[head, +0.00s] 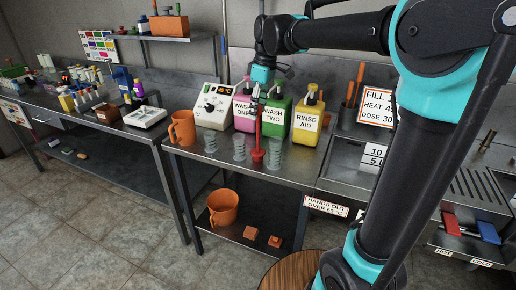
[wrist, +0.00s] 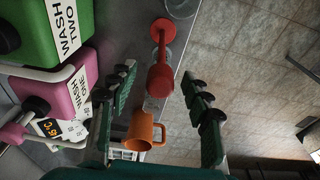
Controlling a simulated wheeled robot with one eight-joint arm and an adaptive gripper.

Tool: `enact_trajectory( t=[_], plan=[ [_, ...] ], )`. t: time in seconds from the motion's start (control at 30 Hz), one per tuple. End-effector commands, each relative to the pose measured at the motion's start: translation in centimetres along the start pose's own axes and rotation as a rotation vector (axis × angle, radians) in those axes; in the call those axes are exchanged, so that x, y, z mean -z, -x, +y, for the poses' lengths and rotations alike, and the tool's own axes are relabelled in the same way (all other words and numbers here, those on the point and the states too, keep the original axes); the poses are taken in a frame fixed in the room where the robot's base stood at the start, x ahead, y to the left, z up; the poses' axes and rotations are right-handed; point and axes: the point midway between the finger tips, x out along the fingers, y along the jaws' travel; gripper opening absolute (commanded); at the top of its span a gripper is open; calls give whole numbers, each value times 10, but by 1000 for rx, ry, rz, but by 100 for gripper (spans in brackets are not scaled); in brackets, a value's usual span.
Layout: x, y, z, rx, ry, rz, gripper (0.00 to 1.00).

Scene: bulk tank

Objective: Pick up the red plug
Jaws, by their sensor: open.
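The red plug (head: 258,154) stands upright on the steel bench, with a thin stem rising from its base. In the wrist view the red plug (wrist: 161,76) shows with its thick knob end nearest the camera and its other end farther off. My gripper (head: 261,98) is above the plug, pointing down. In the wrist view my gripper (wrist: 163,92) has its two green-padded fingers spread, one on each side of the plug's line, with nothing held. I cannot tell whether the knob lies between the fingertips or just beyond them.
Clear ribbed cups (head: 239,148) stand close on both sides of the plug. Pink (head: 243,112), green (head: 276,118) and yellow (head: 308,122) bottles stand behind. An orange jug (head: 183,128) is at the bench's left end. A steel sink unit (head: 350,160) adjoins on the right.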

Motion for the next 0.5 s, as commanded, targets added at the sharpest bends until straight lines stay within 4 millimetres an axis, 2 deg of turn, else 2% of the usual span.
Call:
enact_trajectory(
  t=[0.07, 0.43, 0.5],
  plan=[
    [0, 0, 0, 0, 0, 0, 46],
    [0, 0, 0, 0, 0, 0, 0],
    [0, 0, 0, 0, 0, 0, 0]
  ],
)
